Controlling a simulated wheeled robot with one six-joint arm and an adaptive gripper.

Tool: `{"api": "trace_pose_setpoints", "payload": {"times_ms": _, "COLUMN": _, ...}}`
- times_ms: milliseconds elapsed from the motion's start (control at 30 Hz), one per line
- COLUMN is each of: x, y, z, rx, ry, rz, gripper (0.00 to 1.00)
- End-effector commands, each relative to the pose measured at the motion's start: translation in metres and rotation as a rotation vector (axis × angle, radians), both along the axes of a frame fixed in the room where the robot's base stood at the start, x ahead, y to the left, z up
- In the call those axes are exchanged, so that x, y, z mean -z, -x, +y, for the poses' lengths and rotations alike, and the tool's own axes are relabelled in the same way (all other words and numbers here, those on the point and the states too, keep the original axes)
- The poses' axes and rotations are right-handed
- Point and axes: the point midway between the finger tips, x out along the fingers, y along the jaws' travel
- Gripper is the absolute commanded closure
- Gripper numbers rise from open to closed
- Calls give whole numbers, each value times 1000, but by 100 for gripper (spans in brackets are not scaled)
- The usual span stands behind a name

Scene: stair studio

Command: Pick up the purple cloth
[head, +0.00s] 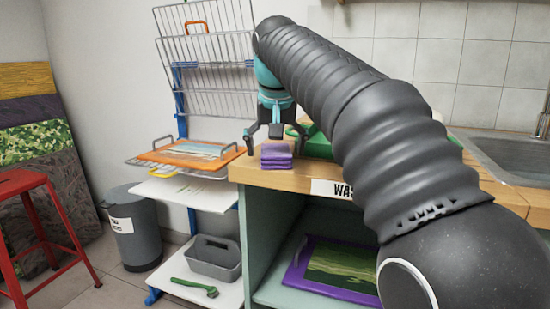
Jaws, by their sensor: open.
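The purple cloth (277,156) is a small folded stack lying on the wooden counter top, close to its left front corner. My gripper (277,143) hangs over the counter just above and behind the cloth, pointing down. I cannot tell whether either finger touches the cloth. My dark arm comes in from the right and hides part of the counter.
A green object (318,146) lies right of the cloth. A wire rack (208,90) with an orange-framed screen (190,152) stands left. A sink (515,160) is at right. The counter (290,179) has a front label. A red stool (35,215) and grey bin (133,228) stand left.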

Motion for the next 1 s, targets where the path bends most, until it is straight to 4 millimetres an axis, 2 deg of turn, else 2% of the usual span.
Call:
{"api": "trace_pose_setpoints", "payload": {"times_ms": 833, "x": 5, "y": 0, "z": 0, "rx": 0, "ry": 0, "rz": 0, "gripper": 4}}
{"api": "trace_pose_setpoints", "payload": {"times_ms": 867, "x": 5, "y": 0, "z": 0, "rx": 0, "ry": 0, "rz": 0, "gripper": 7}}
{"api": "trace_pose_setpoints", "payload": {"times_ms": 1000, "x": 5, "y": 0, "z": 0, "rx": 0, "ry": 0, "rz": 0, "gripper": 42}}
